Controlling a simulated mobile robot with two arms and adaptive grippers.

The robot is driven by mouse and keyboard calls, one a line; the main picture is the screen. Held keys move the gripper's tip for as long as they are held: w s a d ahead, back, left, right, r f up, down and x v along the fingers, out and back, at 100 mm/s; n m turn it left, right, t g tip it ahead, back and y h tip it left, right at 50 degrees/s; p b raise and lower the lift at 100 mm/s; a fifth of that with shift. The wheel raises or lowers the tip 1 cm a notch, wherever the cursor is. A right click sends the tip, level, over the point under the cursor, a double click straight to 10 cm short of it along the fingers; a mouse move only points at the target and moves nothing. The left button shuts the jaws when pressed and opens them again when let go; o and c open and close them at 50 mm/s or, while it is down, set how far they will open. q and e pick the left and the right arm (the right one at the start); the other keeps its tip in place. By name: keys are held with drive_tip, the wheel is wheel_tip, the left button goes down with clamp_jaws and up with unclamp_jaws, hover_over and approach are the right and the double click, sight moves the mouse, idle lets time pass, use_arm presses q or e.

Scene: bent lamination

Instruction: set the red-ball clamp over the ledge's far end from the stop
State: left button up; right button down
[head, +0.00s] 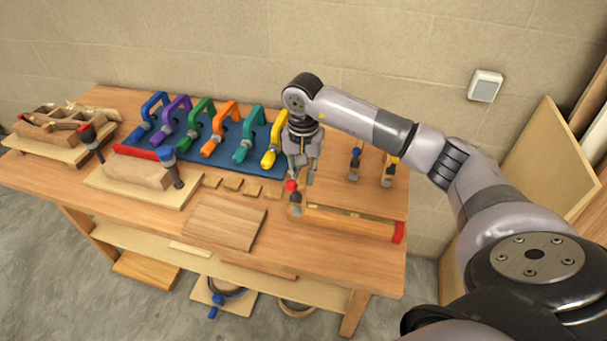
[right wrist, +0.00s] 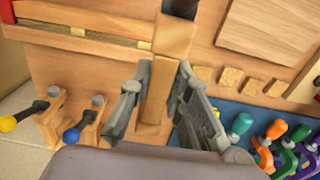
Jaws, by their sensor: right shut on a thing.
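The ledge (head: 350,224) is a long wooden strip at the front right of the bench, with the red stop (head: 399,232) at its right end. The red-ball clamp (head: 295,198) is at the ledge's left end, away from the stop. My right gripper (head: 302,178) points down there. In the right wrist view its fingers (right wrist: 160,85) are shut around the clamp's wooden body (right wrist: 172,42), close to the ledge's end (right wrist: 120,48). I cannot tell whether the clamp's jaws straddle the ledge or touch it. My left gripper is not in view.
Blue-ball (head: 355,163) and yellow-ball (head: 389,170) clamps stand behind the ledge. Several coloured clamps sit on a blue board (head: 195,150) to the left. A wooden board (head: 222,222) and small wooden blocks (head: 231,184) lie left of the ledge.

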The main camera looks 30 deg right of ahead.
drive_tip(key=shift+f, duration=0.15)
idle(0.3)
drive_tip(key=shift+f+b, duration=0.95)
drive_tip(key=shift+b, duration=0.05)
drive_tip(key=shift+f+b, duration=1.1)
drive_tip(key=shift+f, duration=0.1)
drive_tip(key=shift+f, duration=0.25)
drive_tip(key=shift+f+b, duration=1.6)
drive_tip(key=shift+b, duration=0.15)
drive_tip(key=shift+a+f+b, duration=0.1)
drive_tip(key=shift+f+b, duration=0.15)
drive_tip(key=shift+b, duration=0.1)
drive_tip(key=c, duration=1.4)
unclamp_jaws()
